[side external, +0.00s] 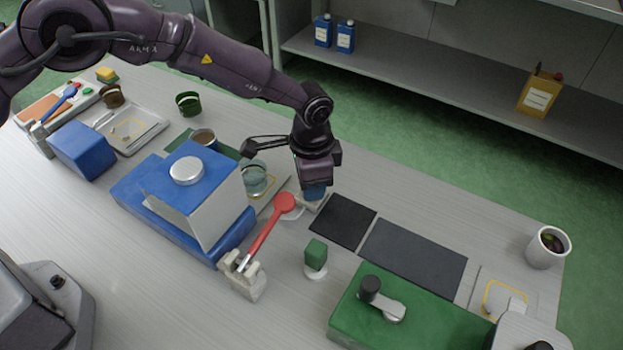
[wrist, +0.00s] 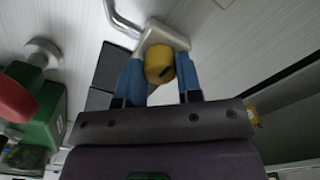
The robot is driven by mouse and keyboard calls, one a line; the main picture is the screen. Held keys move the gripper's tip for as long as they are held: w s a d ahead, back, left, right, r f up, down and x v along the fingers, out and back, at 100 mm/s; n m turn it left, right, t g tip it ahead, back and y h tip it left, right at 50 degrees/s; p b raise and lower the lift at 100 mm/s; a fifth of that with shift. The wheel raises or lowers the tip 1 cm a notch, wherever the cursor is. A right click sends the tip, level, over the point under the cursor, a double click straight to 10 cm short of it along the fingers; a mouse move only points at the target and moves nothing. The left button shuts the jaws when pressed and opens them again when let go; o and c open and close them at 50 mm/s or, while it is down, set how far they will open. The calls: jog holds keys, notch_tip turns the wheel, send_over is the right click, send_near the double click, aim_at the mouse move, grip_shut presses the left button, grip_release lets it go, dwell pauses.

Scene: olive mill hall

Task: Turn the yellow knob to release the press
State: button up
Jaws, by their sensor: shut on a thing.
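The yellow knob (wrist: 159,64) is a rounded cap on a pale grey mount (wrist: 165,36) in the wrist view. My gripper (wrist: 160,72) has its two blue fingers on either side of the knob and is shut on it. In the side external view my gripper (side external: 314,192) points down at the pale mount (side external: 322,203), right of the red lever. There the knob is hidden behind the fingers. The blue press (side external: 180,205), with a round silver cap and a grey plate, stands left of my gripper.
A red lever (side external: 268,225) rises close beside my gripper. A green block on a white foot (side external: 316,254) stands in front. Dark mats (side external: 415,257) lie flat to the right. A green machine (side external: 400,315) and a cup (side external: 547,247) stand farther right.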

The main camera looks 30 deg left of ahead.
jog(key=shift+n, duration=0.4)
jog(key=o, duration=0.9)
jog(key=shift+o, duration=0.2)
notch_tip(320, 180, up, 13)
dwell(0.4)
jog(key=s+a+r+n+t, duration=0.2)
jog(key=s+a+r+n, duration=0.2)
jog(key=s+a+r, duration=0.5)
jog(key=s+a+r+n+t, duration=0.3)
jog(key=s+a+r, duration=0.7)
jog(key=s+a, duration=0.5)
jog(key=s+n, duration=0.1)
jog(key=s, duration=0.2)
jog(key=shift+s+n+t, duration=0.2)
jog(key=shift+n+t, duration=0.1)
jog(key=shift+n, duration=0.1)
